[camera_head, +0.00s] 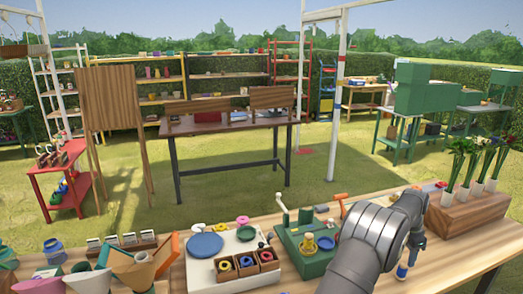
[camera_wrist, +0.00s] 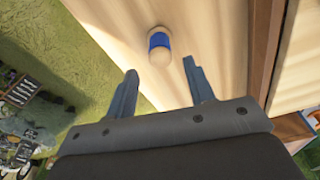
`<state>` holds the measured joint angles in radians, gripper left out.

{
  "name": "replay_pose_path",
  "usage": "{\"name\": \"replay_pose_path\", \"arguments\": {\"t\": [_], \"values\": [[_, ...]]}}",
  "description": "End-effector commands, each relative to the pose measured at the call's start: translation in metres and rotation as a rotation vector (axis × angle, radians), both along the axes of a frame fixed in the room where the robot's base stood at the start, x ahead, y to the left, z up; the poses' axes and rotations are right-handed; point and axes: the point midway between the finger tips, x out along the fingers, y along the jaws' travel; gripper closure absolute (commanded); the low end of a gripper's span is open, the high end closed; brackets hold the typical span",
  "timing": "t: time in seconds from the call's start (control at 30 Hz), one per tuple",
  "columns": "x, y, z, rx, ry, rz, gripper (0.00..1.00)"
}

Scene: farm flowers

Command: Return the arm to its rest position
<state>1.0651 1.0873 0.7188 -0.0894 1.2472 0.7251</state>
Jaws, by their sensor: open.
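My arm (camera_head: 365,245) reaches in from the bottom right of the head view, over the near wooden bench. My gripper (camera_wrist: 162,90) shows in the wrist view with its two fingers apart and nothing between them. A small pale wooden peg with a blue band (camera_wrist: 159,46) is on the pale bench top just beyond the fingertips, not touched by them. In the head view a bottle-like thing with a blue band (camera_head: 402,271) is beside my wrist; the gripper's fingers are hidden there.
The near bench holds a green box (camera_head: 308,262) with a crank, a white board (camera_head: 205,270) with a blue disc, and a small wooden tray (camera_head: 246,277). A wooden planter (camera_head: 470,215) with several white flower vases stands at right. Open grass (camera_head: 250,205) lies behind the bench.

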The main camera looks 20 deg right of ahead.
Motion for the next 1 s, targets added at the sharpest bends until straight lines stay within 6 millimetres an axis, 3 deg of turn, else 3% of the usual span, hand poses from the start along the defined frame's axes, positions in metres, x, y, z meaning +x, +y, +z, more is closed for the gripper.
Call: {"name": "replay_pose_path", "arguments": {"t": [0.33,0.6,1.0], "values": [[-0.003,-0.008,-0.069,0.001,0.001,0.000,0.51],[-0.002,-0.008,-0.038,-0.001,-0.001,0.000,0.51],[-0.002,-0.008,-0.032,0.000,0.000,0.000,0.51]]}}
